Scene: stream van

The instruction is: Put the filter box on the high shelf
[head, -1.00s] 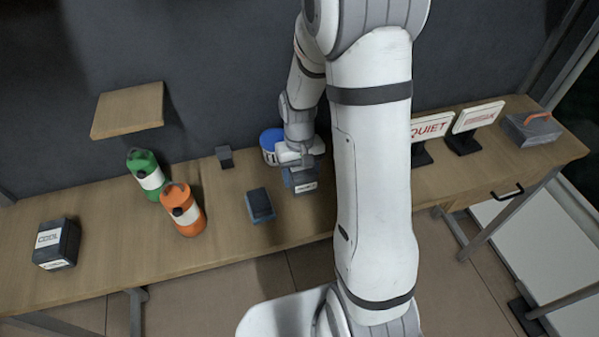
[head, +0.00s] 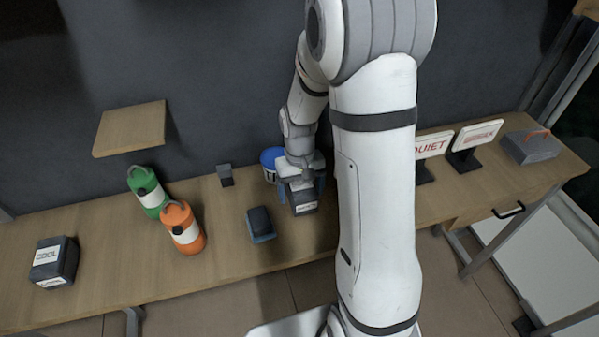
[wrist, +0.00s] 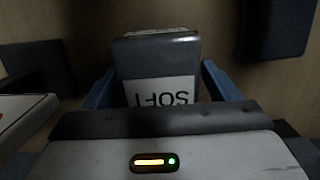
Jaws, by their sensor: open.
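A dark grey box with a white label (head: 304,208) stands on the wooden bench under my gripper (head: 301,192). In the wrist view this box (wrist: 158,62) reads "SOFT", upside down. My gripper (wrist: 160,92) is open, with one blue finger on each side of the box; I cannot tell whether they touch it. Another dark box (head: 54,262), labelled "COOL", stands at the bench's left end. Neither label says "filter". A small wooden shelf (head: 130,128) is on the wall above the bench at the left.
A green bottle (head: 148,192) and an orange bottle (head: 183,228) stand below the shelf. A dark blue block (head: 260,224) is left of my gripper, and a blue-topped tub (head: 270,160) is behind it. Signs (head: 476,136) and a grey case (head: 531,146) are at the right.

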